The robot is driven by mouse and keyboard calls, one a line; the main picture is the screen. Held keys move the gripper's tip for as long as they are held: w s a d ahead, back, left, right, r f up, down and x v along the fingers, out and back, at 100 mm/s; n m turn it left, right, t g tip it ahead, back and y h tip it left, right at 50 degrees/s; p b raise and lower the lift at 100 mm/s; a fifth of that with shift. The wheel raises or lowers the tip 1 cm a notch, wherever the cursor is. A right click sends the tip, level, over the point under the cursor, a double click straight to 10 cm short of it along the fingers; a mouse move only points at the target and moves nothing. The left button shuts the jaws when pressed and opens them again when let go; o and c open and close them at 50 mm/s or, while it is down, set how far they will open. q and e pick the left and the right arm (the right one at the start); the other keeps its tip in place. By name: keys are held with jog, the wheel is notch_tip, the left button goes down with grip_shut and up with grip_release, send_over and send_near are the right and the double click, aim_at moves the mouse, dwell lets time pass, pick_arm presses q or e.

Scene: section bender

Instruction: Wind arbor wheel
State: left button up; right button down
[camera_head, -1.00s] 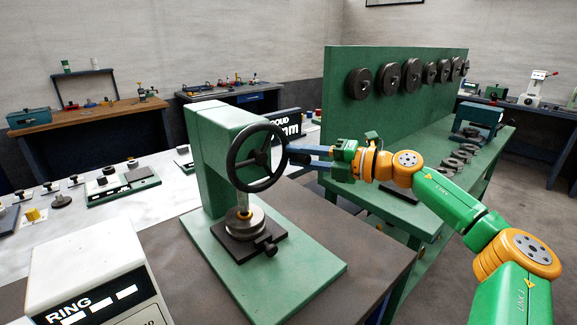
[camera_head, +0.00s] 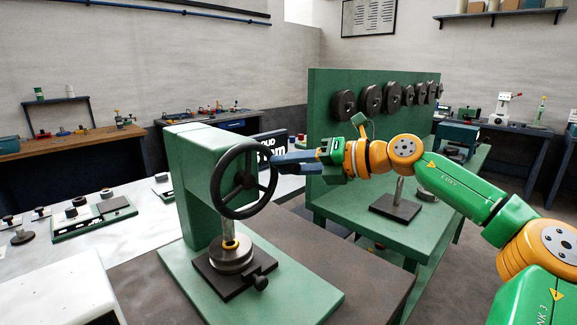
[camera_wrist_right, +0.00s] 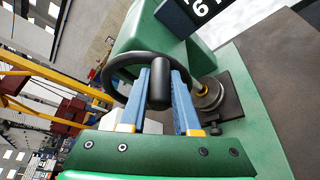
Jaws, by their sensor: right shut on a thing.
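The arbor wheel (camera_head: 243,181) is a black spoked handwheel on the side of the green press body (camera_head: 197,180). My right gripper (camera_head: 274,161) reaches in from the right and is at the wheel's upper right rim. In the right wrist view, its two blue fingers (camera_wrist_right: 160,95) are shut on a black handle (camera_wrist_right: 160,82) on the wheel's rim. Below the wheel, a grey ram (camera_head: 229,230) with a brass ring comes down to a round steel die (camera_head: 231,256) on a dark block. My left gripper is not in view.
The press stands on a green base plate (camera_head: 305,295) on a brown bench top. Behind it, a green panel (camera_head: 325,120) carries several black discs. A white table (camera_head: 60,255) with small parts lies to the left. A black sign with white lettering is behind the wheel.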

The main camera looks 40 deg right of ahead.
jog(key=shift+r, duration=0.1)
jog(key=c, duration=0.6)
grip_release()
jog(key=shift+c, duration=0.2)
jog(key=s+b, duration=0.1)
jog(key=s+d+b, duration=0.1)
jog(key=b, duration=0.1)
jog(key=shift+s+d, duration=0.1)
jog(key=shift+s, duration=0.15)
jog(key=b+v, duration=0.1)
jog(key=v, duration=0.3)
jog(key=shift+s+r, duration=0.15)
jog(key=shift+r, duration=0.1)
